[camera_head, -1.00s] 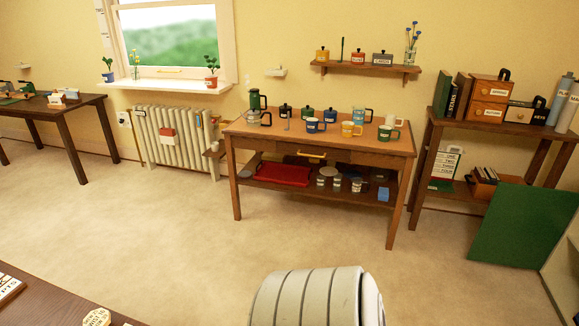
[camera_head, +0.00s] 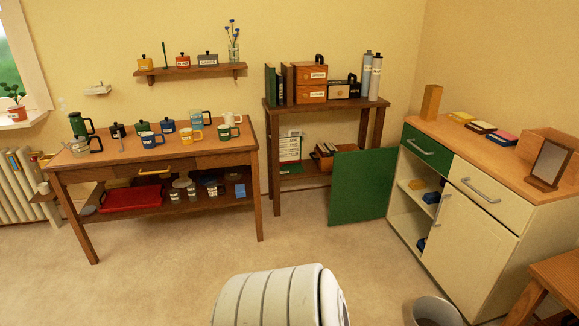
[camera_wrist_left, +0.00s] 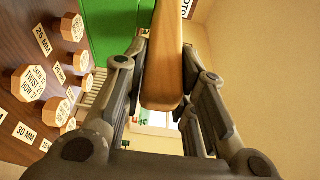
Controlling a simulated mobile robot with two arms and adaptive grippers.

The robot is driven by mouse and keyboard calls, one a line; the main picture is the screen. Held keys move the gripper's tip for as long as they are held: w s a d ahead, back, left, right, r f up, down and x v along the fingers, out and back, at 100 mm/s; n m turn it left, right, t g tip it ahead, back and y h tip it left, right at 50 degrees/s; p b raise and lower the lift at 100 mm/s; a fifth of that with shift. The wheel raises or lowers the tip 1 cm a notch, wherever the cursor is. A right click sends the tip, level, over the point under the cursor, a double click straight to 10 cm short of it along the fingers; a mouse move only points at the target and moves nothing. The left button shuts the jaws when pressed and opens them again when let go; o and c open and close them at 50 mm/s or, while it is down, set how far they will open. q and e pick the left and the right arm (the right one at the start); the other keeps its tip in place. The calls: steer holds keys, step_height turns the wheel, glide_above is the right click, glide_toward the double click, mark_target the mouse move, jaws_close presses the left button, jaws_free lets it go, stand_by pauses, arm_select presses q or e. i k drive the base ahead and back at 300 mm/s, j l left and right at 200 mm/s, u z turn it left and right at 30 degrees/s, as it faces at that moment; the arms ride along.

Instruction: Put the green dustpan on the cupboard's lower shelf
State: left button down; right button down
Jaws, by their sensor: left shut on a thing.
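My left gripper (camera_wrist_left: 160,105) is shut on a tan wooden piece (camera_wrist_left: 163,60), seen in the left wrist view running up out of the frame like a handle. A green surface (camera_wrist_left: 112,30) shows beside and behind it; I cannot tell if it belongs to the held thing. The green dustpan cannot be made out with certainty. The cream cupboard (camera_head: 462,225) stands at the right in the head view. Its left bay is open, with an upper shelf and a lower shelf (camera_head: 405,228) holding blue things. A green panel (camera_head: 362,187), apparently its open door, stands left of it. My right gripper is not in view.
A wooden table (camera_head: 200,150) with mugs stands at the left, a dark shelf stand (camera_head: 330,103) at the back. A grey bin (camera_head: 436,312) and a wooden stool (camera_head: 555,285) are near the cupboard's front. The floor (camera_head: 300,245) between is clear.

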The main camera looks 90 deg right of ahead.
mark_target(415, 227)
steer(key=z, duration=3.95)
steer(key=i+j+z, duration=0.15)
steer(key=z, duration=1.1)
steer(key=i+j, duration=0.15)
steer(key=j, duration=0.4)
steer(key=i+j, duration=0.15)
steer(key=j, duration=0.4)
steer(key=i+j, duration=0.15)
steer(key=j, duration=0.45)
steer(key=i+j, duration=0.15)
steer(key=j, duration=0.4)
steer(key=i+j, duration=0.15)
steer(key=j, duration=0.4)
steer(key=i+j, duration=0.15)
steer(key=j, duration=0.45)
steer(key=i+j, duration=0.2)
steer(key=j, duration=0.35)
steer(key=i+j, duration=0.15)
steer(key=j, duration=0.4)
steer(key=z, duration=0.05)
